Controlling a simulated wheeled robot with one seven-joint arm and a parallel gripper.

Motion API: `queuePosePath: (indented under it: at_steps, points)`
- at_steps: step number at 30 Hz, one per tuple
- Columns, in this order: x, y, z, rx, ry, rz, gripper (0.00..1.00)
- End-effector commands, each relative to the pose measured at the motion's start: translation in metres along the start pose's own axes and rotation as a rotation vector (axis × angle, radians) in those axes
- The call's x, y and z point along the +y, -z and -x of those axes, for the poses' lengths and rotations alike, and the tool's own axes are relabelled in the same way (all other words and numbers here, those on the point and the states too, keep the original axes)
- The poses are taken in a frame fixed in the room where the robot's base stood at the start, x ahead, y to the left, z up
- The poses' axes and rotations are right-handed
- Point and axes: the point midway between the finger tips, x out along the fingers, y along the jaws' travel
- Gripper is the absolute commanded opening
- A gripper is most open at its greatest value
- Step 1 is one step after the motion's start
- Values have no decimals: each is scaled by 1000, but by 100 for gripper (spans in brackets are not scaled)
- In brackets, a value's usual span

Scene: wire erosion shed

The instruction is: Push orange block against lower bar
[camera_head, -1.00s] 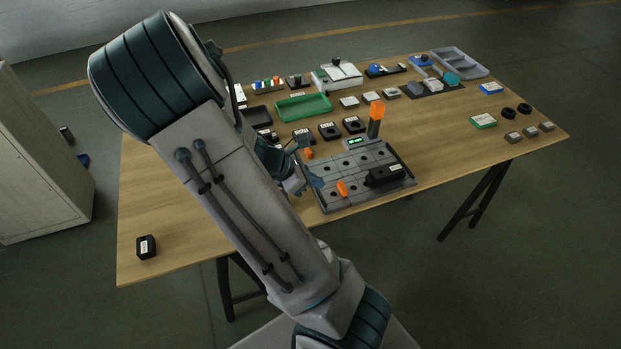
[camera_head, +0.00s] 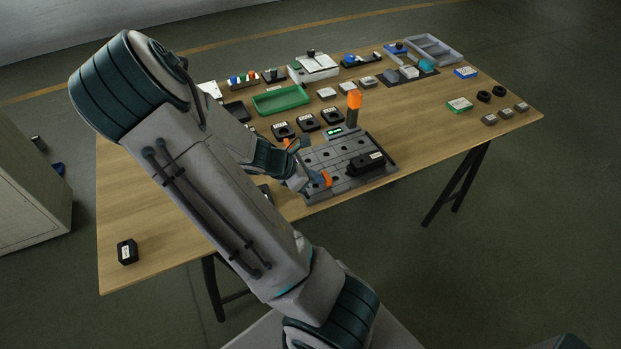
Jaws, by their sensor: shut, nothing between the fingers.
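The orange block (camera_head: 327,178) lies near the front left of the grey grid fixture plate (camera_head: 345,150) on the table. My gripper (camera_head: 310,184) is shut and empty, low over the plate's left edge. Its tip is just left of the orange block; I cannot tell whether they touch. The lower bar cannot be clearly made out; the plate's front edge (camera_head: 352,189) is a dark strip. A second orange piece (camera_head: 289,144) shows partly behind my gripper.
A black labelled block (camera_head: 365,163) lies on the plate, right of the orange block. An orange-topped post (camera_head: 353,108) and a small green display (camera_head: 335,132) stand at its back edge. Black holders (camera_head: 307,122) and a green tray (camera_head: 281,100) lie behind. The table's front left is largely clear.

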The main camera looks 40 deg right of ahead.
Motion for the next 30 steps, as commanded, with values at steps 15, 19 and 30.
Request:
queuePosePath:
  at_steps: [15, 19, 30]
  points:
    - [2, -34, -34, 0, -1, 0, 0]
    - [2, -34, -34, 0, 0, 0, 0]
    - [0, -39, -7, 1, 1, -2, 0]
